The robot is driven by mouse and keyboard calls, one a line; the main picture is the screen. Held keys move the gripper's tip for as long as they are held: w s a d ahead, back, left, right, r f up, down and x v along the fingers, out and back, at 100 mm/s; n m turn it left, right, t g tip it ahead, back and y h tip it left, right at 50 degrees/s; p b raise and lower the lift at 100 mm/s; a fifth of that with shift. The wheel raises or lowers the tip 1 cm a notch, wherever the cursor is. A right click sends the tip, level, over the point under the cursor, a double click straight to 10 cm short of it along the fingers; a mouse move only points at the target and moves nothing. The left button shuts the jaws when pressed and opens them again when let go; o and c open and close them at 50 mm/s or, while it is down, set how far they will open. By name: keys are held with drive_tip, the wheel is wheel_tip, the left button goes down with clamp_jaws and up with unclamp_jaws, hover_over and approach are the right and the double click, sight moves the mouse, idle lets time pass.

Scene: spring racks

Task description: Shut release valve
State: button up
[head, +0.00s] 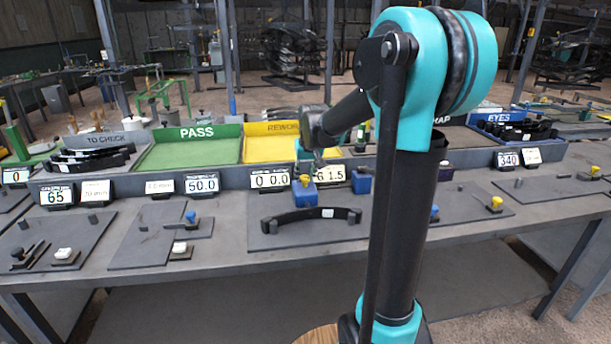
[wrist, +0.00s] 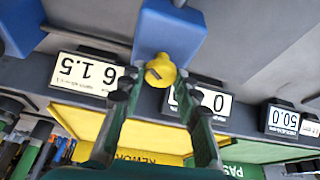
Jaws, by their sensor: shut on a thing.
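A yellow valve knob (head: 304,180) sits on a blue block (head: 303,194) at the back of the bench, by the displays. In the wrist view the knob (wrist: 160,68) lies between the two fingers, with a dark slot on its face, and the blue block (wrist: 168,30) is behind it. My gripper (wrist: 157,80) is shut on the knob. In the head view my gripper (head: 305,158) is just above the knob and partly hidden by my arm. No label naming the valve is readable.
Displays reading "0 0.0" (head: 270,179) and "6 1.5" (head: 335,174) flank the knob closely. A black curved spring (head: 290,220) lies on the plate in front. The yellow REWORK tray (head: 262,150) and green PASS tray (head: 185,155) are behind. A second blue block (head: 362,184) stands to the right.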

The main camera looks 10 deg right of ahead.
drive_tip(key=m+h, duration=0.1)
drive_tip(key=m, duration=0.1)
drive_tip(key=m+h, duration=0.1)
drive_tip(key=m, duration=0.2)
drive_tip(key=shift+a+m, duration=0.2)
drive_tip(key=shift+m, duration=0.1)
drive_tip(key=shift+m+g+h, duration=0.35)
drive_tip(key=shift+m, duration=0.75)
drive_tip(key=shift+m+g+h, duration=0.35)
drive_tip(key=shift+m, duration=0.75)
drive_tip(key=o, duration=1.1)
drive_tip(key=shift+o, duration=0.2)
drive_tip(key=v, duration=1.2)
drive_tip(key=shift+a, duration=0.15)
drive_tip(key=shift+w, duration=0.1)
